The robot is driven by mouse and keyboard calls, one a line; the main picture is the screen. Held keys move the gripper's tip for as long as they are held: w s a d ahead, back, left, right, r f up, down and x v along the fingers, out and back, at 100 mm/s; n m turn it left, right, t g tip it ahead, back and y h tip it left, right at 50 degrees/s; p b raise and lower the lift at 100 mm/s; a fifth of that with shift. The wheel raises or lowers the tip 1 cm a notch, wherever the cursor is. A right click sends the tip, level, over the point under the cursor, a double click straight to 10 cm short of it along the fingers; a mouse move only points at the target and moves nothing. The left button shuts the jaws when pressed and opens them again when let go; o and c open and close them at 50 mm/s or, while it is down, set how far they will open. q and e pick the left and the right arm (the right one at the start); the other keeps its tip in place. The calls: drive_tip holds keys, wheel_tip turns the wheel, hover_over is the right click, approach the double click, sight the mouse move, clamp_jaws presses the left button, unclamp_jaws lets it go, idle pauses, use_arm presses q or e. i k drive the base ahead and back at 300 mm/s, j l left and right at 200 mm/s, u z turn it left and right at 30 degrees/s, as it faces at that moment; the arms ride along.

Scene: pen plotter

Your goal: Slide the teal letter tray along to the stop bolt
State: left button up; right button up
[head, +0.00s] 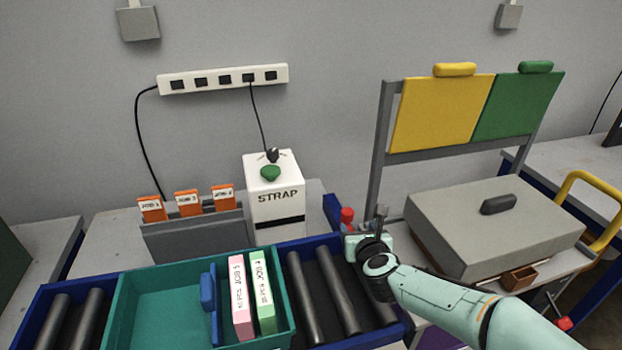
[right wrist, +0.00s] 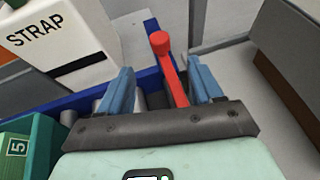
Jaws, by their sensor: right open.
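The teal letter tray (head: 130,322) sits on the blue roller track (head: 48,300), with bare rollers to its right. It holds a blue upright piece (head: 208,303), a pink box (head: 240,300) and a green box (head: 263,292). A red bolt-like part with a round head (head: 347,217), seemingly the stop bolt, stands at the track's right end; it also shows in the right wrist view (right wrist: 162,42). My right gripper (head: 366,238) is there, its blue fingers (right wrist: 160,85) open on either side of the red part. Contact cannot be told. My left gripper is out of view.
A white STRAP box (head: 275,205) with a green button stands behind the track. A grey rack (head: 195,235) with orange-tabbed cards is behind the tray. A grey lidded case (head: 495,225) stands to the right. Bare rollers (head: 335,285) lie between tray and gripper.

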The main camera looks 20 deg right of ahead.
sight(159, 307)
drive_tip(key=k+j, duration=0.2)
drive_tip(key=k, duration=0.3)
drive_tip(key=k+j, duration=0.2)
drive_tip(key=k, duration=0.25)
